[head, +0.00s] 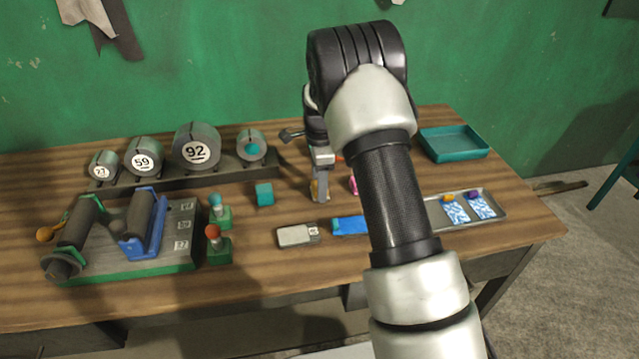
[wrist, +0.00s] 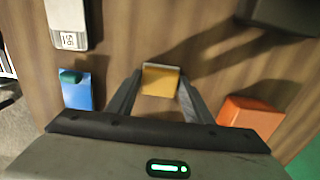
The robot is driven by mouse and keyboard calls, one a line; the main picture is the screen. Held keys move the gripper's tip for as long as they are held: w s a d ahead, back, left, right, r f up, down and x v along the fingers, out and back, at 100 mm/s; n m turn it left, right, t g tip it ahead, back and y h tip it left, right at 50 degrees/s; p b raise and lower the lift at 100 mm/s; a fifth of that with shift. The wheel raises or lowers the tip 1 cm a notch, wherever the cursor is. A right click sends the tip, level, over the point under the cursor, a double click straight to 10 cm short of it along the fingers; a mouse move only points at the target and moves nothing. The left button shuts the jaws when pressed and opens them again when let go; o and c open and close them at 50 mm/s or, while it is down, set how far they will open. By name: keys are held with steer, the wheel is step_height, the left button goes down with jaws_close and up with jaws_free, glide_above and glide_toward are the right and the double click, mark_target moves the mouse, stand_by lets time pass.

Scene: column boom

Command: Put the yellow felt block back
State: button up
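The yellow felt block (wrist: 160,80) sits between my two fingertips in the wrist view, with a finger close along each side. I cannot tell whether the fingers press on it or leave a thin gap. In the head view my gripper (head: 320,190) points down low over the middle of the table, and a bit of yellow (head: 314,189) shows at its fingers. Whether the block touches the tabletop is not clear. My arm hides part of the table to the right of the gripper.
An orange block (wrist: 250,115) lies right of my fingers in the wrist view; a blue card (wrist: 77,90) lies left. A teal cube (head: 264,194) stands left of the gripper. A metal tray (head: 497,208) and an empty teal tray (head: 453,143) are right. Numbered cylinders (head: 196,148) stand behind left.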

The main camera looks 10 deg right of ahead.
steer(key=o, duration=0.4)
steer(key=shift+o, duration=0.2)
steer(key=shift+r, duration=0.1)
